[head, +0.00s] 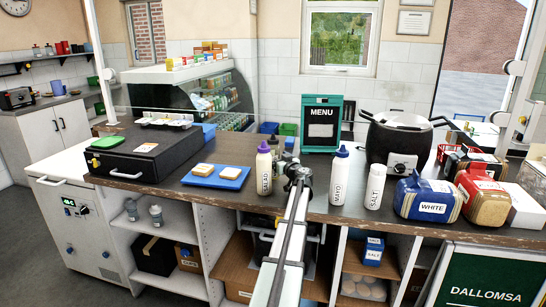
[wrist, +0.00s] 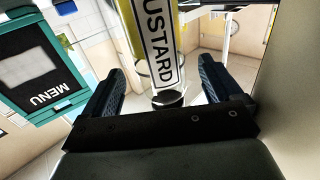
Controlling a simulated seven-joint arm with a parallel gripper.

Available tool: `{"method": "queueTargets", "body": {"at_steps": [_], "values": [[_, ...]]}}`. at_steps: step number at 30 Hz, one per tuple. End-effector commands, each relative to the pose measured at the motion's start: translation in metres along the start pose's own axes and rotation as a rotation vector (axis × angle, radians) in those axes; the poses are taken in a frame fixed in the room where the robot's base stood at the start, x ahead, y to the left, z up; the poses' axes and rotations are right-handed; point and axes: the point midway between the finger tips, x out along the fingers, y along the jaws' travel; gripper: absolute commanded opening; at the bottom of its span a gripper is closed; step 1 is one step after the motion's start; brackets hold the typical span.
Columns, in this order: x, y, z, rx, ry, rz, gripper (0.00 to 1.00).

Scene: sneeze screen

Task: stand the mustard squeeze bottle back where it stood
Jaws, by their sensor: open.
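The mustard squeeze bottle (wrist: 155,45) shows in the wrist view, with a yellow body, a white label reading "USTARD" and a dark end near the gripper's palm. It lies between the two dark fingers of my gripper (wrist: 162,66), which are open, with a gap visible on each side. Its far end is cut off by the top of the picture. In the head view my gripper (head: 297,172) is over the counter, right of the salad bottle (head: 264,172). I cannot make out the mustard bottle there; my arm covers that spot.
On the counter (head: 240,197), a mayo bottle (head: 338,178) and salt shaker (head: 375,187) stand right of my arm. The menu stand (head: 322,125) and black soup kettle (head: 398,140) are behind.

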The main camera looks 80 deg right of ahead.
Motion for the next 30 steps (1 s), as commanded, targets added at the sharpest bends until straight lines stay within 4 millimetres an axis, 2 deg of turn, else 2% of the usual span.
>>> {"method": "queueTargets", "body": {"at_steps": [1, 3, 12, 18, 30], "values": [[-0.015, -0.002, 0.000, 0.000, 0.000, 0.002, 0.92], [-0.029, -0.002, 0.000, 0.000, 0.000, 0.001, 0.92], [-0.075, -0.001, 0.000, 0.000, 0.001, 0.001, 0.92], [-0.089, 0.000, 0.000, 0.000, 0.000, 0.000, 0.92], [-0.091, 0.000, 0.000, 0.000, 0.000, -0.001, 0.92]]}}
